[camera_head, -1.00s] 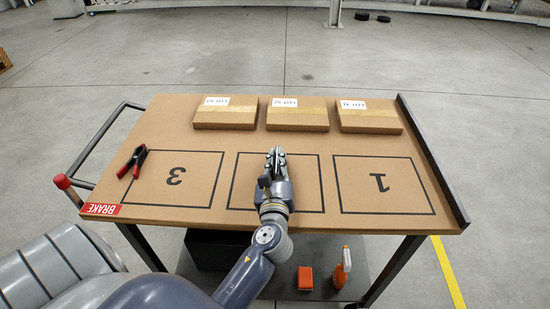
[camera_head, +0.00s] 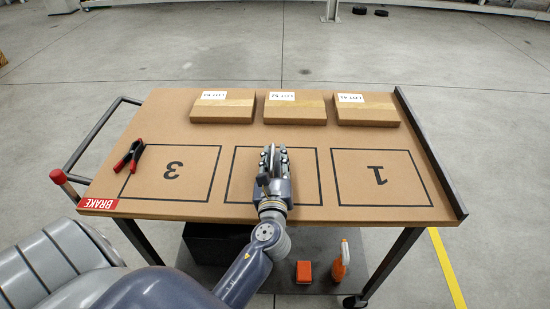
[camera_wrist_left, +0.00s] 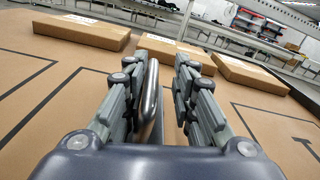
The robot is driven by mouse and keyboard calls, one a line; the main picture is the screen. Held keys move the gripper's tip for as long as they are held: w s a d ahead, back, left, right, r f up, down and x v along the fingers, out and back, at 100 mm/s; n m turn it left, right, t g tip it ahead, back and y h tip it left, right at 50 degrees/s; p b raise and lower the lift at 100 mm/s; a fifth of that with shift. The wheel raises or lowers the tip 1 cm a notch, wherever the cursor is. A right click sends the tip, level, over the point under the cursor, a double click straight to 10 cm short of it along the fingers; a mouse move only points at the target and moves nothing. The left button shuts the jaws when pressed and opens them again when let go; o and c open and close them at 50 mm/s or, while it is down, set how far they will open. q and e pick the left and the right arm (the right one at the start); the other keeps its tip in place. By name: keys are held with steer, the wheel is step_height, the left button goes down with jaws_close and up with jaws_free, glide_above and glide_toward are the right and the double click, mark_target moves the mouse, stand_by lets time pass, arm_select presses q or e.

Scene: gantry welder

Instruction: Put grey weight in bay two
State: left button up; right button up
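My left gripper (camera_head: 273,150) is over the middle outlined bay (camera_head: 306,176), between bays 3 and 1; its number is hidden under the gripper. In the left wrist view the fingers (camera_wrist_left: 166,68) stand apart. A dark grey, rounded, thin piece, seemingly the grey weight (camera_wrist_left: 150,105), stands on edge between them. It is close against the left finger, with a clear gap to the right finger. In the head view only a thin sliver of the weight (camera_head: 272,158) shows. I cannot tell whether its lower edge touches the cart top. My right gripper is not in view.
Three flat cardboard boxes (camera_head: 222,106), (camera_head: 295,108), (camera_head: 367,109) lie along the far side. A red-and-black clamp (camera_head: 129,156) lies left of bay 3 (camera_head: 190,188). Bay 1 (camera_head: 400,188) is empty. A raised dark rail (camera_head: 430,150) edges the right side.

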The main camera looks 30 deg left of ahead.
arm_select(q)
steer(key=shift+a+f, duration=0.1)
steer(key=shift+a, duration=0.05)
steer(key=shift+s+d, duration=0.2)
steer(key=shift+s, duration=0.1)
steer(key=b+v, duration=0.2)
steer(key=v, duration=0.8)
steer(key=shift+s+d+b, duration=0.25)
steer(key=shift+b, duration=0.05)
steer(key=shift+s+d, duration=0.2)
steer(key=shift+s, duration=0.1)
